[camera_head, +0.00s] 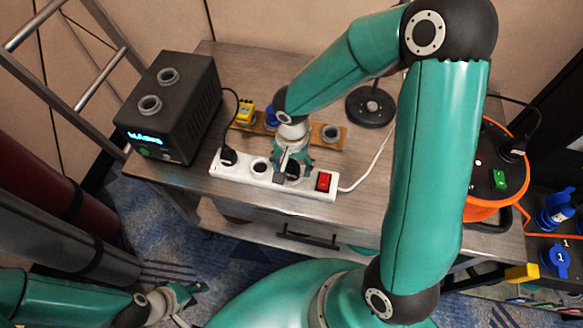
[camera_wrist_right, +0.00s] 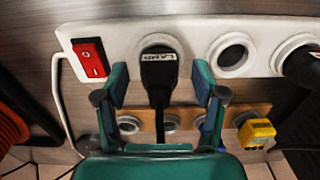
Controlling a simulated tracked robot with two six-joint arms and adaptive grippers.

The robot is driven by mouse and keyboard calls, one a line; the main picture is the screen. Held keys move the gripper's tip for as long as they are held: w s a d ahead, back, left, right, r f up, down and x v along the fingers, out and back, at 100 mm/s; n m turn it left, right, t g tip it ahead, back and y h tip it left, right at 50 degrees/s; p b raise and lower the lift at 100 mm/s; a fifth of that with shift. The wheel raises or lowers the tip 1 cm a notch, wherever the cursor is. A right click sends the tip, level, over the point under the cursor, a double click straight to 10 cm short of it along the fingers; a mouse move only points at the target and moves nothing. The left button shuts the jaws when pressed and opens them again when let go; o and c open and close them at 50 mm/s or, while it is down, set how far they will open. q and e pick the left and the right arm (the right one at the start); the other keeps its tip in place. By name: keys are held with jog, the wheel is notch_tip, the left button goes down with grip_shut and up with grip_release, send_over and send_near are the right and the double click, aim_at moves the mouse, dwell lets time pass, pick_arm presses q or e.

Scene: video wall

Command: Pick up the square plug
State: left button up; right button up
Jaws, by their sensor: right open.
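A black plug with a flat, boxy body (camera_wrist_right: 160,72) sits in a round socket of the white power strip (camera_wrist_right: 128,27), beside the red switch. I take it for the square plug. My right gripper (camera_wrist_right: 161,88) is open, with one finger on each side of this plug; I cannot tell whether they touch it. In the head view my right gripper (camera_head: 291,166) is over the power strip (camera_head: 310,187) and partly hides the plug. My left gripper (camera_head: 186,295) hangs at the lower left, away from the table; its jaws are too small to read.
Another black plug (camera_head: 228,156) sits in the strip's left end, with an empty socket (camera_head: 260,165) between. Behind the strip, a wooden board (camera_head: 318,141) carries a yellow plug (camera_head: 244,115). A black box (camera_head: 170,105) stands left, an orange reel (camera_head: 483,209) right.

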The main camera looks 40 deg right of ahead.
grip_shut()
dwell(0.3)
jog(key=shift+r, duration=0.15)
